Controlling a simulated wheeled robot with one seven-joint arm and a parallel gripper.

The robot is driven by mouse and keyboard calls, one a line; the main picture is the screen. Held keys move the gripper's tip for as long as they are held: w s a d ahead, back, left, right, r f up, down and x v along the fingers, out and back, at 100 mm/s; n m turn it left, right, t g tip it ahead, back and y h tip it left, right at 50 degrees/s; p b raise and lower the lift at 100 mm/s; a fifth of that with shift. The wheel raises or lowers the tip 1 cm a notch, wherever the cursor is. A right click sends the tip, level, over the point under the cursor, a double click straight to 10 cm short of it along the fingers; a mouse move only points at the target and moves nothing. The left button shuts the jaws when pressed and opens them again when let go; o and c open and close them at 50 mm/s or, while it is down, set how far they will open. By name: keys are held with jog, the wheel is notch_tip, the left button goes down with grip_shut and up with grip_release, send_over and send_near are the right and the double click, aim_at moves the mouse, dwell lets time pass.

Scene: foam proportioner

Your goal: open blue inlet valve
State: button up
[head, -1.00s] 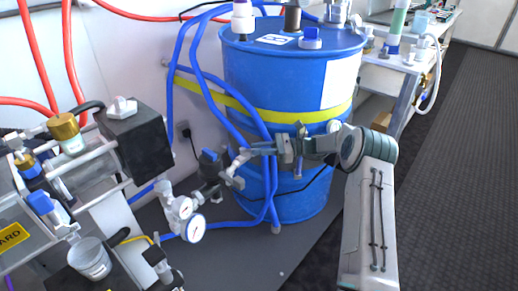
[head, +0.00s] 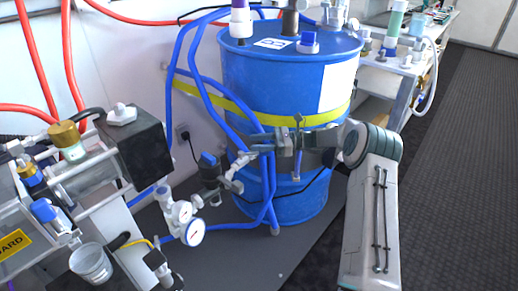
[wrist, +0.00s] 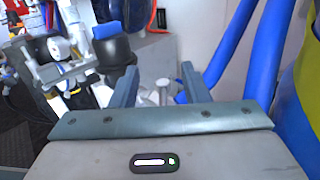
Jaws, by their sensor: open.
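A blue-topped valve with a dark body (head: 208,165) stands on the pipework left of the drum. I take it as the blue inlet valve, though no label shows. In the wrist view its blue top (wrist: 107,31) sits left of and beyond my fingers. My gripper (head: 260,151) is to the right of the valve in the head view, in front of the drum, pointing left. The wrist view shows its two fingers (wrist: 160,88) spread apart, with a light grey fitting (wrist: 163,92) visible between or beyond them. Contact with that fitting cannot be told.
The blue drum (head: 285,85) with a yellow band stands behind my gripper. Blue hoses (head: 200,75) run beside it. Pressure gauges (head: 193,232) and a machine with a black block (head: 140,150) are at left. Dark floor (head: 450,150) is clear at right.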

jog(key=s+d+r+p, duration=0.2)
jog(key=s+d+r, duration=0.2)
jog(key=d, duration=0.7)
notch_tip(320, 180, up, 3)
jog(key=shift+s+f, duration=0.1)
jog(key=shift+s, duration=0.1)
jog(key=shift+c, duration=0.3)
